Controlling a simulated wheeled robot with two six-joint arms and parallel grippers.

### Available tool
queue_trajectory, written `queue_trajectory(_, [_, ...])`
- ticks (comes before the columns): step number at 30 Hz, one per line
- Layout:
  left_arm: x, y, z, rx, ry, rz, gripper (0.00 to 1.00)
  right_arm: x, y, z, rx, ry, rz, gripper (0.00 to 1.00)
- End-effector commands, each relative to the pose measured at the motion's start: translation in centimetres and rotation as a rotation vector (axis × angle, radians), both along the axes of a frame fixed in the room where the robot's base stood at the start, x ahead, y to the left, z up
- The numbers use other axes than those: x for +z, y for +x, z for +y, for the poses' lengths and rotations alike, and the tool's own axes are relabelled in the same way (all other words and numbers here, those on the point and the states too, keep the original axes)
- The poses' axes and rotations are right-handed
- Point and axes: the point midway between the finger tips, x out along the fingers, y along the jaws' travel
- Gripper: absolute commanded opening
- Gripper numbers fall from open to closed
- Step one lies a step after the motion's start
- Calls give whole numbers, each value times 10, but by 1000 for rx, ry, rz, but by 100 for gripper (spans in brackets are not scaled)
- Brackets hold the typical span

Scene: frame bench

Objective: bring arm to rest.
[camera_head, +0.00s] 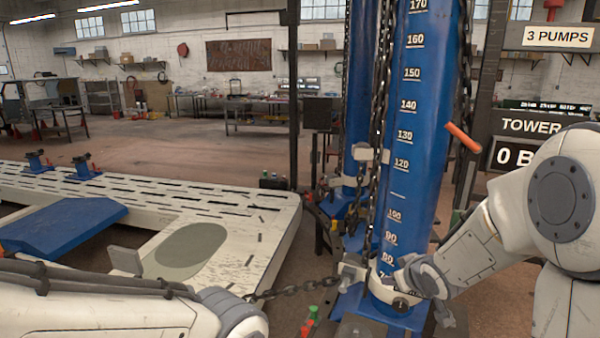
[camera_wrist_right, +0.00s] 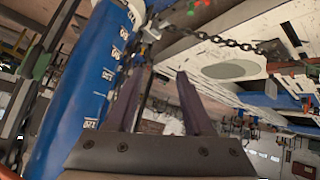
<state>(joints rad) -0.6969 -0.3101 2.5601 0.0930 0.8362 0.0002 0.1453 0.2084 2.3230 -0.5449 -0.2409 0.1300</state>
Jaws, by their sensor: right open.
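My right arm (camera_head: 480,248) comes in from the right in the head view, bent, with its wrist in front of the lower part of the blue tower. Its fingers are hard to make out there. In the right wrist view my right gripper (camera_wrist_right: 160,76) is open, with two dark fingers apart and nothing held between them. The blue tower (camera_wrist_right: 84,90) stands just left of the fingers in that view; whether they touch it I cannot tell. My left arm (camera_head: 110,308) lies low across the bottom left of the head view. Its gripper does not show.
The blue tower (camera_head: 414,130) with a printed scale rises close to my right arm. A chain (camera_head: 300,288) stretches from it towards the left. The pale slotted frame bench (camera_head: 200,192) fills the left side, with a blue ramp plate (camera_head: 65,225). Open floor lies behind.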

Motion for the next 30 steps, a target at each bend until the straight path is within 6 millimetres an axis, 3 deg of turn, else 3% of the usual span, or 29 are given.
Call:
queue_trajectory(1, [0, 0, 0, 0, 0, 0, 52, 4, -20, 35, 30, -9, 60, 52])
queue_trajectory(5, [0, 0, 0, 0, 0, 0, 52, 1, -90, 100, 86, -22, 255, 52])
queue_trajectory(6, [0, 0, 0, 0, 0, 0, 52, 0, -116, 117, 109, -24, 318, 52])
queue_trajectory(10, [0, 0, 0, 0, 0, 0, 52, -2, -200, 155, 195, -35, 516, 52])
queue_trajectory(12, [0, 0, 0, 0, 0, 0, 52, -2, -240, 167, 243, -43, 607, 52])
queue_trajectory(15, [0, 0, 0, 0, 0, 0, 52, -1, -284, 174, 298, -56, 708, 52])
queue_trajectory(18, [0, 0, 0, 0, 0, 0, 52, 1, -311, 177, 332, -65, 771, 52])
queue_trajectory(21, [0, 0, 0, 0, 0, 0, 52, 1, -321, 177, 345, -70, 798, 52])
queue_trajectory(30, [0, 0, 0, 0, 0, 0, 52, 1, -321, 177, 344, -70, 800, 52])
